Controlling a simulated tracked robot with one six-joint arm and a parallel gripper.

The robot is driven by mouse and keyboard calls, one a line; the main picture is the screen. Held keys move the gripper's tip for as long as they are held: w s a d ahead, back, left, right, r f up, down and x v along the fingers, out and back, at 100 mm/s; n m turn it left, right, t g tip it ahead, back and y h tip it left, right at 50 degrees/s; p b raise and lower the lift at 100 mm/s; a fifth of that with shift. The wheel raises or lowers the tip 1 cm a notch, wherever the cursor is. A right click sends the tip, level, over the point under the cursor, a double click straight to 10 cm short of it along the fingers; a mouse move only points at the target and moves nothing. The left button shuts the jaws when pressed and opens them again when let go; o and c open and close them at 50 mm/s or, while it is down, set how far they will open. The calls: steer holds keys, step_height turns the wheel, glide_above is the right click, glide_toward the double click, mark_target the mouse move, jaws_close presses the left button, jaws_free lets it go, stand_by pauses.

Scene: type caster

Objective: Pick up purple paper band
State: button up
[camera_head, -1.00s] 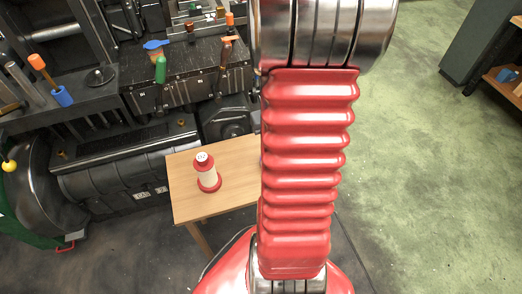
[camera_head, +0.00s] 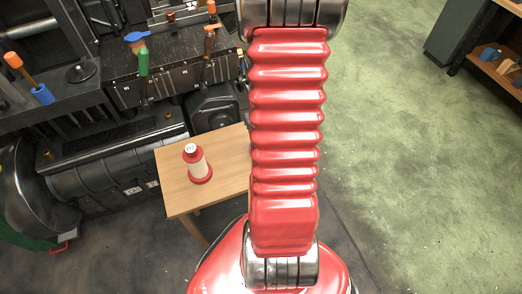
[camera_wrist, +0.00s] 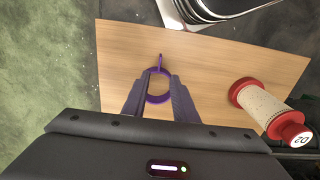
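The purple paper band (camera_wrist: 159,71) is a thin ring with a short tab pointing up in the wrist view. It appears to lie on the small wooden table (camera_wrist: 215,65). My gripper (camera_wrist: 159,88) is over the table with its two dark fingers apart, one on each side of the ring. I cannot tell whether the fingertips touch the band or how high above the table they are. Part of the ring's sides is hidden by the fingers. In the head view, my red arm covers the right of the table (camera_head: 225,165), and neither gripper nor band shows.
A red-and-cream spool (camera_head: 197,167) stands on the table; it also shows in the wrist view (camera_wrist: 262,103), right of my gripper. A dark casting machine (camera_head: 115,170) with tools stands behind the table to the left. Green floor (camera_head: 410,170) lies open to the right.

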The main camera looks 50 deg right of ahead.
steer(key=shift+f, duration=2.1)
steer(key=shift+f, duration=2.6)
steer(key=shift+c, duration=0.5)
jaws_close()
